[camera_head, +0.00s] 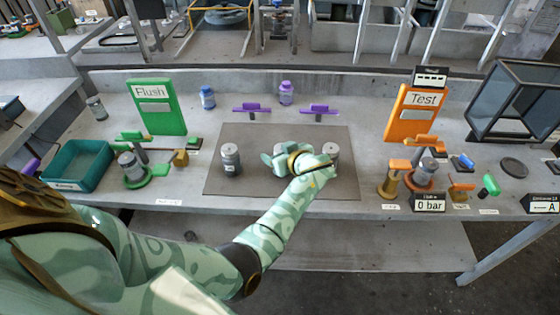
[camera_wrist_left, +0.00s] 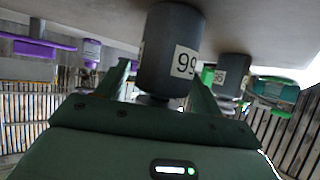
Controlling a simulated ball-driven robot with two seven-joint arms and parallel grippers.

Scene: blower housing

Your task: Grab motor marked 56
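My left gripper (camera_head: 272,159) is over the middle of the dark mat (camera_head: 300,187). In the left wrist view, which is upside down, its two fingers (camera_wrist_left: 165,88) stand apart on either side of a dark grey motor (camera_wrist_left: 165,45). I cannot tell whether they touch it. Its label looks like 99 in the inverted picture, so it may read 66 upright. Another grey motor (camera_wrist_left: 231,72) is behind it; its small label is unclear. The head view shows a motor at the mat's left (camera_head: 230,160) and one at its right (camera_head: 331,152), their numbers unreadable. My right gripper is not in view.
A green Flush panel (camera_head: 156,108) and teal bin (camera_head: 80,165) are left. An orange Test panel (camera_head: 411,117) with fixtures is right. Purple clamps (camera_head: 252,108) and blue (camera_head: 207,98) and purple (camera_head: 286,93) bottles stand behind. The mat's front strip is clear.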

